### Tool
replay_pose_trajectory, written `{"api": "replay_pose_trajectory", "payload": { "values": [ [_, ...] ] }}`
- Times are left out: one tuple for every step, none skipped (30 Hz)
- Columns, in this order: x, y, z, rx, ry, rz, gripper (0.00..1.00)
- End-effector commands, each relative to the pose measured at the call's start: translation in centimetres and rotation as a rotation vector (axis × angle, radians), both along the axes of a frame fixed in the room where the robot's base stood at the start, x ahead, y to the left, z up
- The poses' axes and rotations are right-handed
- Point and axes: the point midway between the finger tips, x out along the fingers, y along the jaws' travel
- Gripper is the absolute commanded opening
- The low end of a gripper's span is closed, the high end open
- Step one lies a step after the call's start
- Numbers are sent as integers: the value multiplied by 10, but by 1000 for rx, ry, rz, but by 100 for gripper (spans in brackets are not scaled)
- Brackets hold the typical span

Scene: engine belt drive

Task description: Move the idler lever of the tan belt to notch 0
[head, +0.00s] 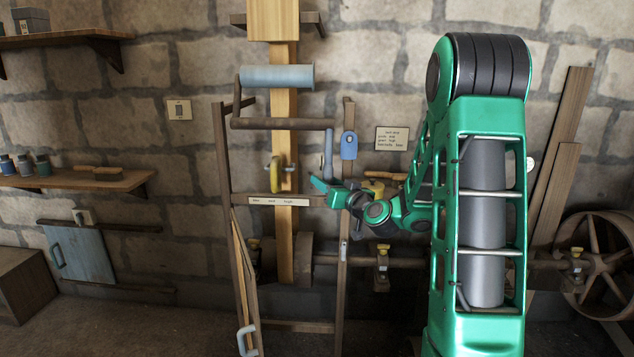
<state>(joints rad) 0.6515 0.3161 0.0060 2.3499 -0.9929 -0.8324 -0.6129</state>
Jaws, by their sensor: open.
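The tan belt (285,225) runs vertically in front of the stone wall, from a wooden block at the top down behind the frame's crossbar. A yellow piece (276,175) sits against the belt just above the crossbar. A slim blue-grey lever handle (328,150) stands upright to the right of the belt; whether it is the idler lever is not clear. A label plate (278,201) on the crossbar carries small words; I cannot make out notch numbers. My gripper (322,187) is open, just below the blue-grey handle and right of the belt. Contact with the handle cannot be told.
A wooden frame (225,165) surrounds the belt, with a grey-blue roller (277,76) above. A blue tag (349,145) hangs on the right post. A shaft with a spoked wheel (603,262) crosses low at right. Shelves (75,181) and a blue hatch (80,255) are at left.

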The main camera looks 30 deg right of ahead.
Motion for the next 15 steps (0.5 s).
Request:
{"api": "replay_pose_trajectory", "payload": {
  "values": [
    [9,1,0,-2,-2,3,43],
    [14,0,1,-3,-1,2,43],
    [19,0,1,-1,-1,2,43],
    [23,0,1,-2,-1,2,43],
    [26,0,0,-1,-2,3,43],
    [30,0,0,-2,0,2,43],
    [33,-1,0,-1,0,2,43],
    [35,-1,0,0,-1,2,43],
    [37,-1,0,-1,0,1,43],
    [39,-1,0,-1,0,0,43],
    [40,-1,0,0,0,0,43],
    [41,-1,0,0,0,0,43],
    [41,-2,0,0,0,0,43],
    [42,-2,0,0,-1,0,43],
    [42,-2,0,0,0,0,43]
  ]
}}
